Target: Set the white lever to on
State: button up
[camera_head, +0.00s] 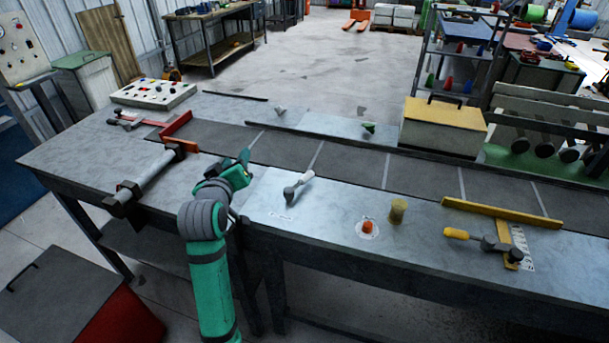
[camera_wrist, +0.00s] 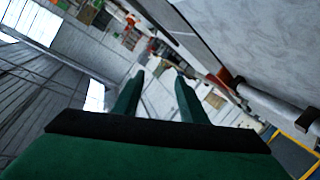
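The white lever (camera_head: 298,185) stands on the near part of the bench in the head view. It has a pale handle tilted up to the right from a grey pivot, with small lettering below it that I cannot read. My gripper (camera_head: 246,158) is to the left of the lever and apart from it, above the bench. In the wrist view its two green fingers (camera_wrist: 158,75) are spread with nothing between them. The lever does not show in the wrist view.
An orange button (camera_head: 367,227) and a yellow cylinder (camera_head: 398,210) are right of the lever. A yellow-handled lever (camera_head: 457,234) and yellow bar (camera_head: 500,213) are farther right. A grey roller (camera_head: 150,180) and red bar (camera_head: 176,124) lie left. A dark belt (camera_head: 350,162) runs behind.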

jog(key=w+d+m+g+h, duration=0.2)
jog(key=w+d+m+g, duration=0.3)
jog(key=d, duration=0.4)
jog(key=m+g+y, duration=0.1)
jog(key=m+g, duration=0.5)
jog(key=m, duration=0.3)
send_near(306, 176)
jog(key=x, duration=0.8)
jog(key=shift+a+f, duration=0.15)
jog(key=shift+f, duration=0.15)
grip_shut()
